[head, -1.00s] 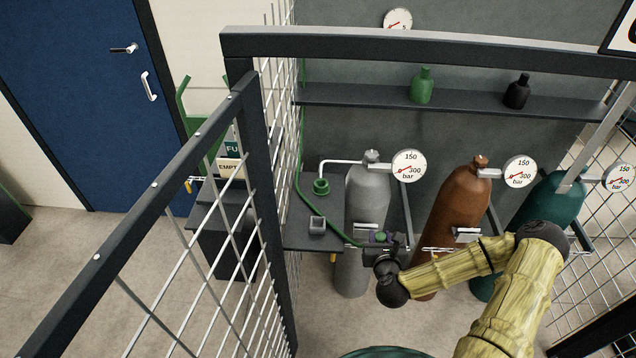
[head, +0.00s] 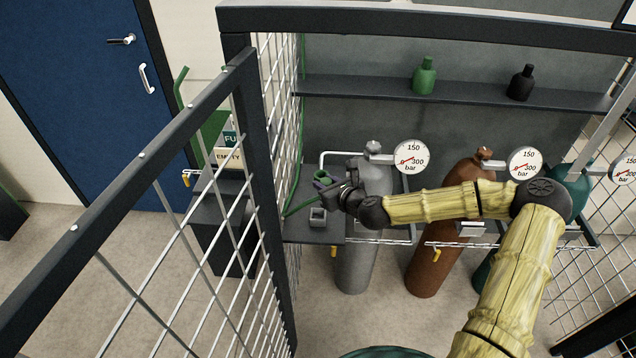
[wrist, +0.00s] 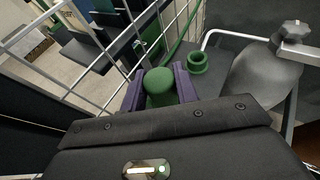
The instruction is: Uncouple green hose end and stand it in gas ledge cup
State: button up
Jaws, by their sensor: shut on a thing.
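My gripper (head: 324,185) is over the dark ledge (head: 300,231), and its purple fingers are shut on the green hose end (wrist: 160,84). In the wrist view the rounded green end shows between the fingers. The green hose (head: 300,207) runs from the gripper toward the mesh at the left and up. A hollow green round cup (wrist: 198,63) stands on the ledge just right of the held end in the wrist view, apart from it. It also shows in the head view (head: 321,175), partly behind the gripper. The hose end's lower part is hidden.
A small grey square cup (head: 318,216) sits on the ledge. A white bent pipe (head: 341,153) rises behind the gripper beside the grey cylinder (head: 357,265). A brown cylinder (head: 424,272) stands to the right. Mesh panels (head: 280,100) close the left side.

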jog(key=shift+a+r+n+g+y, duration=0.3)
jog(key=shift+a+r+n+y, duration=0.3)
jog(key=shift+a+r, duration=0.45)
jog(key=shift+f+b, duration=2.15)
jog(key=shift+f, duration=0.8)
jog(key=shift+a, duration=0.1)
jog(key=shift+s, duration=0.15)
